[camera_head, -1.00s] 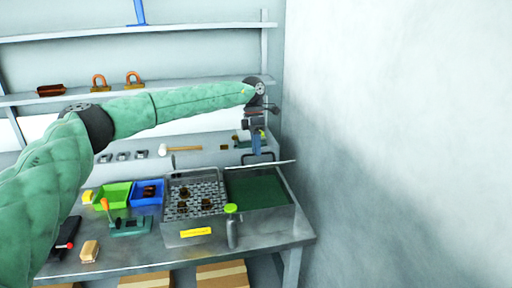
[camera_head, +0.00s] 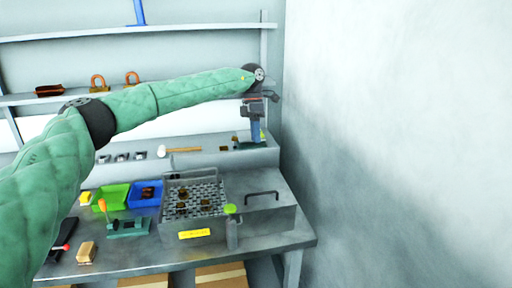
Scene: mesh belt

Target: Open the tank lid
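The metal tank (camera_head: 205,232) stands on the bench with a yellow label on its front. Its grey lid (camera_head: 262,206) lies flat over the right part, closed, with a dark bar handle (camera_head: 262,194) on top. The left part shows a mesh tray (camera_head: 212,188) with several brown pieces on it. My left gripper (camera_head: 256,138) points down above and behind the lid, apart from the handle. Its finger gap is too small to make out. My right gripper is out of view.
A green-capped bottle (camera_head: 232,232) stands at the tank's front. Green (camera_head: 113,197) and blue (camera_head: 146,194) bins and a green tool with an orange handle (camera_head: 127,226) are to the left. A wall rises close on the right. A raised ledge with a mallet (camera_head: 180,150) runs behind.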

